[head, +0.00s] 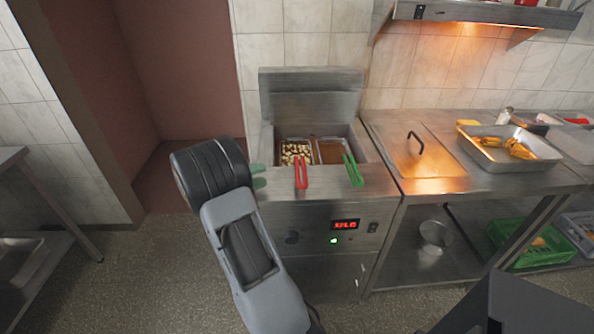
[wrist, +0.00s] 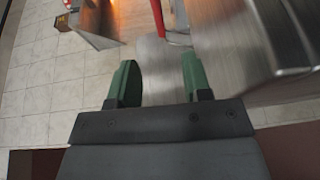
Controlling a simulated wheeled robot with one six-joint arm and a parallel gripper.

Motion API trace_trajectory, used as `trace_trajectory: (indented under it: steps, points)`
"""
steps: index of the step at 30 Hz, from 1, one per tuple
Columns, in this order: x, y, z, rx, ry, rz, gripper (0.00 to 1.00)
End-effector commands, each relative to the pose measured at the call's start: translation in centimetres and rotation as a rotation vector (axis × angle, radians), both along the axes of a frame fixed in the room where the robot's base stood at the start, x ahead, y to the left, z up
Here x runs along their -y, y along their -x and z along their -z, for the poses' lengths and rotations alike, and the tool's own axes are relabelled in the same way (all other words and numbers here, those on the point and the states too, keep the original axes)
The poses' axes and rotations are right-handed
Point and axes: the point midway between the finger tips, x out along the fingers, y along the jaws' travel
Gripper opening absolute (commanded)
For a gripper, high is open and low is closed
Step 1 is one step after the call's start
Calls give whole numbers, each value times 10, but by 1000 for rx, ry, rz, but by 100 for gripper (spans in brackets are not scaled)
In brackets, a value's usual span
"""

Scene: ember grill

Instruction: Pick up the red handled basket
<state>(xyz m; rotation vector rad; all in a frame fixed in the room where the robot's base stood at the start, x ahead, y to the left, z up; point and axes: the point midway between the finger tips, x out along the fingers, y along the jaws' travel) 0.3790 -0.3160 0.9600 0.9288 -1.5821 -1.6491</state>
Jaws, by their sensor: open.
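The red handled basket shows in the head view by its red handle (head: 301,172), which sticks out over the fryer's front edge. Its wire basket (head: 297,152) sits in the left well with pale pieces in it. My gripper (head: 259,176) is just left of the red handle, level with the fryer's front, and apart from it. In the wrist view my gripper (wrist: 156,84) has its two green fingers spread with nothing between them.
A green handled basket (head: 352,170) hangs in the right well of the steel fryer (head: 312,82). A steel counter (head: 450,186) to the right holds a lid and a tray (head: 482,151) of food. Floor in front is clear.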

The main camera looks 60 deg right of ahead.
Motion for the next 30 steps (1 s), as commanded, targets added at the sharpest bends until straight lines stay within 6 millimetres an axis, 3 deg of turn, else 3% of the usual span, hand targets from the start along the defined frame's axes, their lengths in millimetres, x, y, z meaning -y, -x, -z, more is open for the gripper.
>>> trace_trajectory:
  steps: [12,23,30]
  points:
    - [63,31,3,-15,50,0,45]
    - [85,44,3,-14,49,-3,45]
    - [114,59,3,-13,47,-1,45]
